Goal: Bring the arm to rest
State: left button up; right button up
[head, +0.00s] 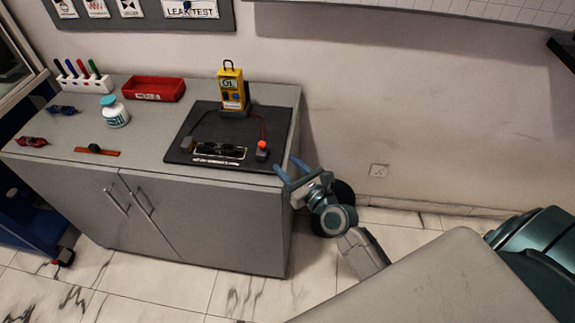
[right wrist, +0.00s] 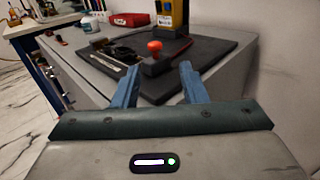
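My right gripper (head: 291,169) is at the right front corner of the grey cabinet, beside the black rig board. Its two blue fingers stand apart with nothing between them; they also show open in the right wrist view (right wrist: 160,85). The black board (head: 180,146) carries a yellow gauge (head: 232,88), upright at its back, and a small block with a red-orange knob (head: 262,145) near its right front. In the right wrist view the knob (right wrist: 155,46) stands beyond the fingertips, apart from them. My left gripper is not in view.
On the grey cabinet (head: 140,175) are a red bin (head: 153,89), a white bottle (head: 115,112), a marker rack (head: 82,78), and small red and blue items on the left. The floor in front is clear.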

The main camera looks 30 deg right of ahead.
jog(key=s+a+f+n+g, duration=0.2)
jog(key=s+f+n+g, duration=0.15)
jog(key=s+n, duration=0.45)
jog(key=s+a+f+n+g, duration=0.2)
jog(key=s+n+g, duration=0.2)
jog(key=n, duration=0.8)
jog(key=s+d+f+n+g+h, duration=0.1)
jog(key=s+d+n+g+h, duration=0.45)
jog(key=s+n, duration=0.95)
jog(key=w+d+f+g+y, duration=0.1)
jog(key=d+f, duration=0.1)
jog(key=f, duration=1.2)
jog(key=d+f+g, duration=0.1)
jog(key=d+f, duration=0.1)
jog(key=f, duration=1.2)
jog(key=s+d+f+g, duration=0.1)
jog(key=s+f, duration=1.7)
jog(key=f, duration=0.3)
jog(key=shift+s+d+f+m, duration=0.15)
jog(key=shift+s+f+m, duration=0.15)
jog(key=shift+f+m, duration=0.1)
